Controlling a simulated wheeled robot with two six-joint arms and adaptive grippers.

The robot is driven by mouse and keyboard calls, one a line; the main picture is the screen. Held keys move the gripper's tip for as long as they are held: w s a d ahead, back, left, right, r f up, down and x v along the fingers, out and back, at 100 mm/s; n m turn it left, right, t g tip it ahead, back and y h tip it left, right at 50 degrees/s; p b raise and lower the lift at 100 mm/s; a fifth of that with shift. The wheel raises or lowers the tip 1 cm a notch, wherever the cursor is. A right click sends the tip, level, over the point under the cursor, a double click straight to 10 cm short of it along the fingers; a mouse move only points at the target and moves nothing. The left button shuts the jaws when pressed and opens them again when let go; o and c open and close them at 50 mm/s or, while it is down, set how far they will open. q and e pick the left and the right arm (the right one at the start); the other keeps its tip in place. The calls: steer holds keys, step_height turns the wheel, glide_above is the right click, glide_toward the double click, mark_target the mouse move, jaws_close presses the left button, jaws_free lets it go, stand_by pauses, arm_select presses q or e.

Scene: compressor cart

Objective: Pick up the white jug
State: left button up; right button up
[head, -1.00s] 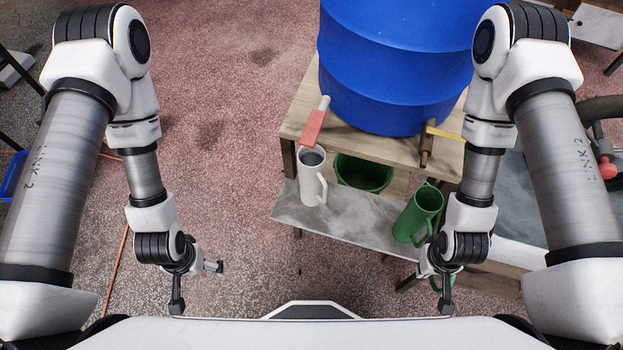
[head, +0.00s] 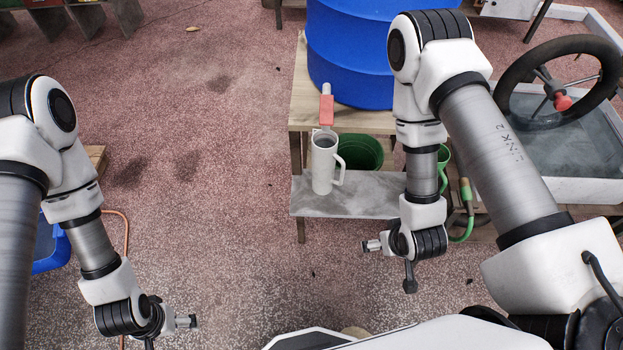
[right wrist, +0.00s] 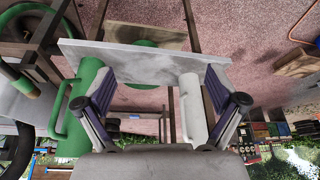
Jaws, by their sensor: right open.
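The white jug (head: 324,163) stands upright on the grey shelf (head: 360,190) in the head view, its handle on the right. In the right wrist view it hangs upside down in the picture (right wrist: 190,105), beside the right-hand finger. My right gripper (head: 389,267) is open and empty, in front of the shelf and to the right of the jug in the head view. Its two spread fingers also show in the right wrist view (right wrist: 158,88). My left gripper (head: 170,334) has its fingers apart and empty, low at left, away from the jug.
A blue drum (head: 355,50) with a red-handled tap (head: 326,108) stands on the wooden top above the shelf. A green bucket (head: 360,152) sits behind the jug. A green jug (right wrist: 82,115) stands beyond the other finger.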

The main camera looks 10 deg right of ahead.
steer(key=w+f+t+b, duration=0.2)
steer(key=w+t+b, duration=0.1)
steer(key=w, duration=0.2)
steer(key=n+t+y+b, duration=0.1)
steer(key=t+b, duration=0.7)
steer(key=b, duration=0.8)
glide_toward(328, 176)
steer(key=d, duration=0.3)
steer(key=w+f+t+b, duration=0.1)
steer(key=b, duration=0.2)
steer(key=w+a+f+b, duration=0.1)
steer(key=b, duration=0.3)
steer(key=w+a+f+t+y+b, duration=0.1)
steer(key=b, duration=0.2)
steer(key=shift+w+a+f+n+t, duration=0.2)
steer(key=shift+f+n+t, duration=0.1)
steer(key=shift+f+n, duration=0.1)
steer(key=shift+w+r+y, duration=0.2)
steer(key=shift+y, duration=0.1)
steer(key=w, duration=0.2)
steer(key=w+a, duration=0.1)
steer(key=w, duration=0.2)
steer(key=w+r, duration=0.1)
steer(key=w, duration=0.1)
steer(key=shift+w+a, duration=0.15)
steer(key=shift+a, duration=0.1)
steer(key=shift+r, duration=0.1)
jaws_close()
